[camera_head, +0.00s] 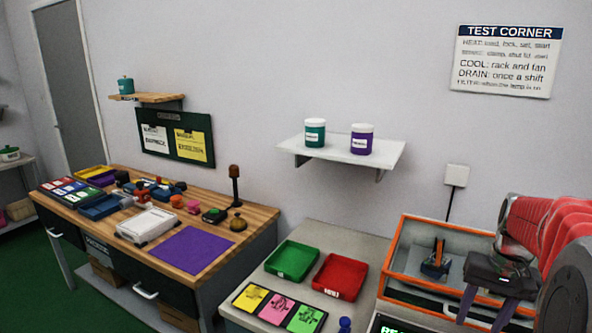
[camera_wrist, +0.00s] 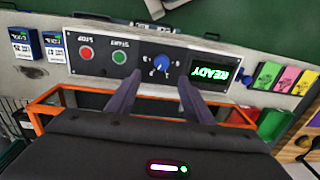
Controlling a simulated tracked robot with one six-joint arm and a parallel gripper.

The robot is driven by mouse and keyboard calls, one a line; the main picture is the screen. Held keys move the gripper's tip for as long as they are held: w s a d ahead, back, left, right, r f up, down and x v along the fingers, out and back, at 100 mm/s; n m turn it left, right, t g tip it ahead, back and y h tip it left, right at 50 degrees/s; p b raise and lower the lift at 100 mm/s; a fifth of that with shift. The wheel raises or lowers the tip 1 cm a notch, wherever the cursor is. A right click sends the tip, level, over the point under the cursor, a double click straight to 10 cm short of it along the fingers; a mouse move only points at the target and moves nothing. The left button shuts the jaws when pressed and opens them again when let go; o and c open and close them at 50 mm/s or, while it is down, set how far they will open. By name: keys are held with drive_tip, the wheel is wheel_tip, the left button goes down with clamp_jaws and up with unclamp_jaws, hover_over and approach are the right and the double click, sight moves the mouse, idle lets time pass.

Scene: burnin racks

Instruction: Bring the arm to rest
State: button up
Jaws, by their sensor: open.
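My gripper (camera_head: 482,316) is at the right of the head view, in front of the orange-framed case (camera_head: 402,232). Its two dark fingers point down and stand apart, with nothing between them. In the wrist view my gripper (camera_wrist: 160,82) also shows open and empty, its fingers over the control panel (camera_wrist: 140,62). The panel carries a red button (camera_wrist: 86,54), a green button (camera_wrist: 119,58), a blue knob (camera_wrist: 162,63) and a screen (camera_wrist: 212,73) reading READY. A small blue and black device (camera_head: 436,264) sits inside the case.
A green tray (camera_head: 291,261) and a red tray (camera_head: 340,277) lie left of the case, behind a card strip (camera_head: 279,307). A wooden bench (camera_head: 215,208) with several parts stands further left. A wall shelf (camera_head: 342,151) holds two jars.

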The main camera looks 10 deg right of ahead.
drive_tip(key=s+a+r+n+t, duration=0.1)
drive_tip(key=s+a+n, duration=0.1)
drive_tip(key=a, duration=0.7)
drive_tip(key=s+a+r+n+t, duration=0.1)
drive_tip(key=s+a, duration=0.3)
drive_tip(key=a, duration=0.6)
drive_tip(key=s+a+r+n+t, duration=0.2)
drive_tip(key=s+a+n+t, duration=0.1)
drive_tip(key=a, duration=0.7)
drive_tip(key=shift+s+n, duration=0.3)
drive_tip(key=shift+s, duration=0.3)
drive_tip(key=shift+c, duration=0.5)
